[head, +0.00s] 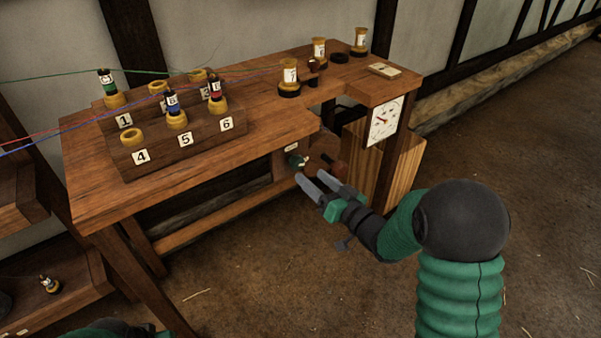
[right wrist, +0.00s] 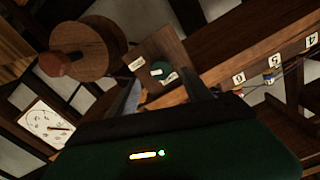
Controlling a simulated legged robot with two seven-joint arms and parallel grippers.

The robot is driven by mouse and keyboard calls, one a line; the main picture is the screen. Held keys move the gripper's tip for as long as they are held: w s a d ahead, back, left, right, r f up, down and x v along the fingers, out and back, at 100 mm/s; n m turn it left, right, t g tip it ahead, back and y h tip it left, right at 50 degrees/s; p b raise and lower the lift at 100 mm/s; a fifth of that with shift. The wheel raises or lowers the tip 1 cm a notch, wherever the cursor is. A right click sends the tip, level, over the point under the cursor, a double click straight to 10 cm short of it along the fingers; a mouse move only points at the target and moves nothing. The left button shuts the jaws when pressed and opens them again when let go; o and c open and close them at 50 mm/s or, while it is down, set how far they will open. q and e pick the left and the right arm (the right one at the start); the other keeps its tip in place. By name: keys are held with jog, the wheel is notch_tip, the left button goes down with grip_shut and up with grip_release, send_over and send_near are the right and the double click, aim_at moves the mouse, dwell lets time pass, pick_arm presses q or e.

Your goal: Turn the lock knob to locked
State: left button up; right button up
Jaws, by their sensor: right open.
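The lock knob (head: 297,161) is a small green knob with a pale pointer, on a wooden plate under the front edge of the bench. In the right wrist view the knob (right wrist: 160,70) sits on its plate (right wrist: 153,50) between two small labels, too small to read. The pale pointer lies sideways in that view. My right gripper (head: 316,180) is open just in front of the knob, its fingers pointing at it. In the right wrist view the fingers (right wrist: 168,95) stand either side of the knob, apart from it. My left gripper is not in view.
A wooden wheel (right wrist: 92,48) with a crank handle (right wrist: 54,64) is beside the knob plate. A dial (head: 384,121) hangs at the bench's right end. A stepped rack (head: 150,160) of numbered spools stands on the bench (head: 230,152). Floor to the right is clear.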

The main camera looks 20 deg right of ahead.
aim_at(299, 166)
jog(key=b+x, duration=0.1)
jog(key=x, duration=0.5)
jog(key=shift+w, duration=0.15)
grip_shut()
